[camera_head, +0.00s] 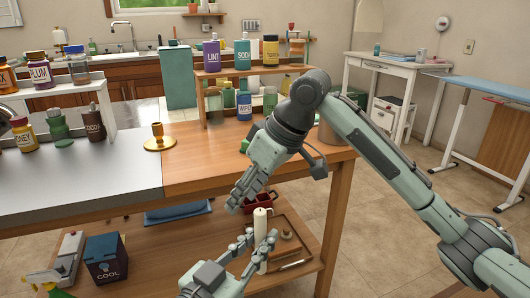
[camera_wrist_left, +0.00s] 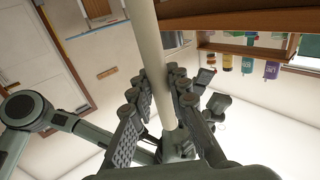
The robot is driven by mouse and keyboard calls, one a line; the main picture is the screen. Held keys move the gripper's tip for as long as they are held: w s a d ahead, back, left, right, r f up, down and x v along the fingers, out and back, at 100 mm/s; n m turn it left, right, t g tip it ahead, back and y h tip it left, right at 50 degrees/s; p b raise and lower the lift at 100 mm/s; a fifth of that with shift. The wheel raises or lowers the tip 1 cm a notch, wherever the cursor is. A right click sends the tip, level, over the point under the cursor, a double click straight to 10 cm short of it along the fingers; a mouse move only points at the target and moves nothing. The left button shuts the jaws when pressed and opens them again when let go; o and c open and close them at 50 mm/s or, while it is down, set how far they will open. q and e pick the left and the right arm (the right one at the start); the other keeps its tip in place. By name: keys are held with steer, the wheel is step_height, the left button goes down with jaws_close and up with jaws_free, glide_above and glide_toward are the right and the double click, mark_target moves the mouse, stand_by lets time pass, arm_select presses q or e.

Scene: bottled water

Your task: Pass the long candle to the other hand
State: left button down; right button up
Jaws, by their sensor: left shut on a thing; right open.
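The long candle (camera_head: 261,226) is a cream cylinder, standing upright in the head view. My left gripper (camera_head: 256,243) is shut on it, below its top end. In the left wrist view the candle (camera_wrist_left: 147,45) runs from the top edge down between the fingers of my left gripper (camera_wrist_left: 160,85), which hide part of it. My right gripper (camera_head: 238,203) is open and empty in the head view. Its fingers point down and left, near the candle's top and slightly to its left in the picture. I see no contact between them.
The wood-and-grey table (camera_head: 200,172) stands behind the grippers, with a brass candle holder (camera_head: 159,138) on it. Bottles stand on small racks. A lower shelf (camera_head: 150,268) holds a dark blue box (camera_head: 106,258) and a red container (camera_head: 262,201). Open floor lies right.

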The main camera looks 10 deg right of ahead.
mark_target(256, 212)
steer(key=s+d+r+n+g+h, duration=0.25)
steer(key=s+r, duration=0.45)
steer(key=r, duration=0.5)
steer(key=shift+t+h, duration=0.35)
steer(key=f, duration=0.4)
steer(key=a+f, duration=0.1)
steer(key=f, duration=0.7)
steer(key=shift+w+a, duration=0.15)
steer(key=shift+w, duration=0.25)
jaws_close()
arm_select(q)
steer(key=c, duration=1.4)
jaws_free()
steer(key=shift+o, duration=0.2)
